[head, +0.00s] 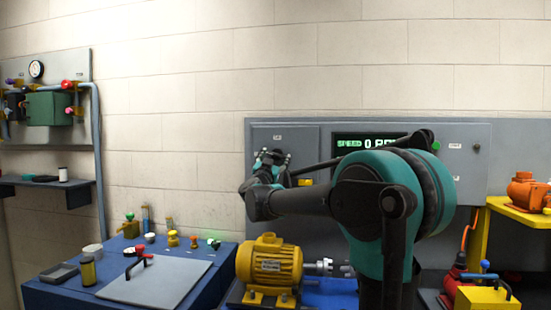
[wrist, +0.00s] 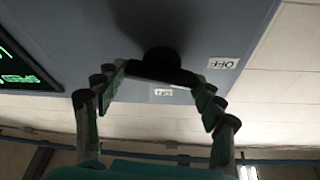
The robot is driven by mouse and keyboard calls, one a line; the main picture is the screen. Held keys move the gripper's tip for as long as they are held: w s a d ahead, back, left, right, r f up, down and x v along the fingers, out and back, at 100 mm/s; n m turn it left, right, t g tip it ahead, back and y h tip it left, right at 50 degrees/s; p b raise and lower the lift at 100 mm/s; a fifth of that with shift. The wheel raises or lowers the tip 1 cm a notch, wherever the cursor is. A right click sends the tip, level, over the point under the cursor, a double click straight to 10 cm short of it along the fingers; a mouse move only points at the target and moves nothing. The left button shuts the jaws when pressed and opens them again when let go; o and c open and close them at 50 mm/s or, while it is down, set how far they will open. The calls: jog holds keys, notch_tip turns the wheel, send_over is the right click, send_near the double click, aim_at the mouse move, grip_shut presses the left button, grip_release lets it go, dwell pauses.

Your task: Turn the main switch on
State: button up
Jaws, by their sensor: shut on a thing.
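The main switch is a black knob with a wide bar handle (wrist: 160,70) on a grey panel in the wrist view. My gripper (wrist: 158,88) has its fingers at the two ends of this handle, shut on it. An "OFF" label (wrist: 222,63) is right of the handle, and a second small label (wrist: 163,92) sits just below it, too small to read surely. In the head view my gripper (head: 275,158) is against the grey switch panel (head: 305,140), and with my arm it hides most of the switch.
A green-lit display reading "SPEED 0" (head: 360,143) is right of the switch, partly behind my arm. A yellow motor (head: 270,262) stands below. A blue bench (head: 60,295) with a grey plate (head: 155,281) and several small parts is at left. A yellow stand (head: 505,210) is at right.

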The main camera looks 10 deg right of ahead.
jog(key=m+g+h, duration=0.1)
jog(key=m, duration=0.2)
jog(key=m+g+h, duration=0.1)
jog(key=m, duration=0.2)
jog(key=m+g+h, duration=0.1)
jog(key=m, duration=0.3)
jog(key=shift+a+r+g, duration=0.1)
jog(key=shift+g, duration=0.2)
jog(key=m+g, duration=0.1)
jog(key=m, duration=0.3)
jog(key=shift+g, duration=0.3)
jog(key=shift+m+g, duration=0.8)
jog(key=shift+m, duration=1.2)
jog(key=o, duration=1.2)
jog(key=shift+c, duration=0.2)
jog(key=v, duration=1.2)
jog(key=shift+r, duration=0.2)
jog(key=shift+s+y, duration=0.1)
jog(key=shift+y, duration=0.2)
